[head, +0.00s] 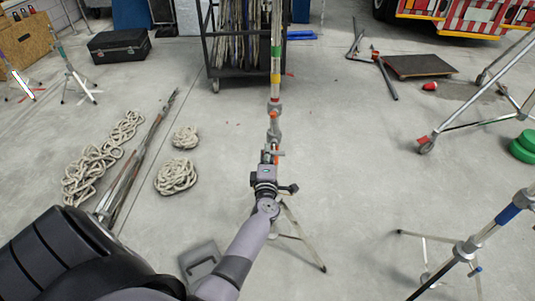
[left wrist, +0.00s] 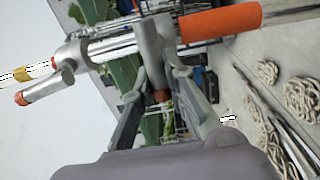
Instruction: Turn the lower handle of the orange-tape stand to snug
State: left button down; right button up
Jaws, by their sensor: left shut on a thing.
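The orange-tape stand rises in the centre of the head view, with its pole (head: 275,60) upright and its splayed legs (head: 300,232) partly behind my left arm. In the left wrist view its orange tape (left wrist: 220,22) shows on the pole beside a grey clamp collar. The lower handle (left wrist: 160,96) comes off that collar and has a reddish tip. My left gripper (head: 270,153) is at this handle. Its two fingers (left wrist: 163,100) lie on both sides of the handle, shut on it. The upper handle (left wrist: 45,87), with an orange end, is free. My right gripper is out of view.
A blue-tape stand (head: 508,213) is at the right. Coiled ropes (head: 176,176) and long poles (head: 140,150) lie on the floor at left. A black cart (head: 212,50) stands behind the pole, and a black case (head: 119,45) is at back left.

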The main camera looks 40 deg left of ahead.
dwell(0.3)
pick_arm(q)
jog(key=c, duration=1.6)
grip_release()
jog(key=v, duration=0.7)
jog(key=shift+s+d, duration=0.15)
jog(key=shift+s, duration=0.1)
jog(key=shift+f, duration=0.1)
